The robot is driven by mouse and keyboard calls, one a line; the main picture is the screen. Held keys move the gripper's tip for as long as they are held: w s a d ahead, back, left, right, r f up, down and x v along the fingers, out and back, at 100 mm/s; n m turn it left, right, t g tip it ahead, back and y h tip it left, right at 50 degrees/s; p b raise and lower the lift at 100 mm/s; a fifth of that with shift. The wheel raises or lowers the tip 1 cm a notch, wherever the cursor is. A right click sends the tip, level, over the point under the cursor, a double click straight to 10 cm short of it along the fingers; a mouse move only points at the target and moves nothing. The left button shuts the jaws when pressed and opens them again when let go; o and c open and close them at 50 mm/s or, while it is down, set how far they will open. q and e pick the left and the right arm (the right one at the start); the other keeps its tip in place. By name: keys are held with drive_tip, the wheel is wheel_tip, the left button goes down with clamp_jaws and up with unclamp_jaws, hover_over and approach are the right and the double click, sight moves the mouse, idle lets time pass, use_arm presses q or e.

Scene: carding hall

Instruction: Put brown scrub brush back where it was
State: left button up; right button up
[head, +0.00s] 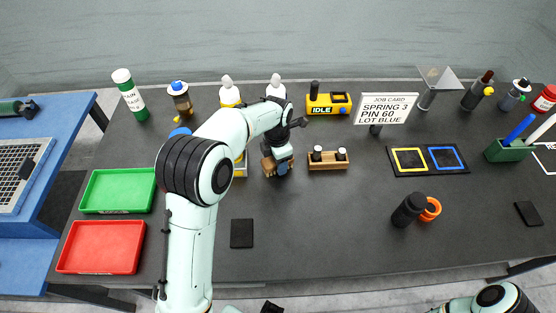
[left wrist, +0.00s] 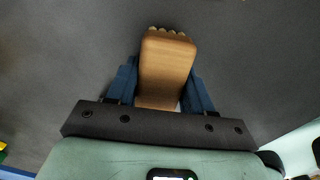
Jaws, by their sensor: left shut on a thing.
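The brown scrub brush (left wrist: 168,62) is a wooden block with a scalloped far end, and it sits between the two blue fingers of my left gripper (left wrist: 165,85) in the left wrist view. In the head view my left gripper (head: 277,170) is shut on the brush (head: 268,164), over the middle of the dark table. Most of the brush is hidden there by my gripper. Whether the brush touches the tabletop is hard to tell. My right gripper is not in view; only part of my right arm shows at the bottom right.
A wooden holder (head: 328,166) with two small white-topped items stands just right. Spray bottles (head: 229,94) stand behind. Green (head: 117,191) and red (head: 101,247) trays lie left. A black pad (head: 242,233) lies in front. A black cylinder (head: 408,210) stands right. The front middle is mostly clear.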

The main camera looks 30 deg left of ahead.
use_arm(q)
drive_tip(key=shift+f, duration=0.1)
drive_tip(key=o, duration=1)
wheel_tip(320, 180, up, 12)
drive_tip(key=p, duration=0.1)
drive_tip(key=shift+s+p, duration=0.15)
drive_tip(key=shift+p, duration=0.15)
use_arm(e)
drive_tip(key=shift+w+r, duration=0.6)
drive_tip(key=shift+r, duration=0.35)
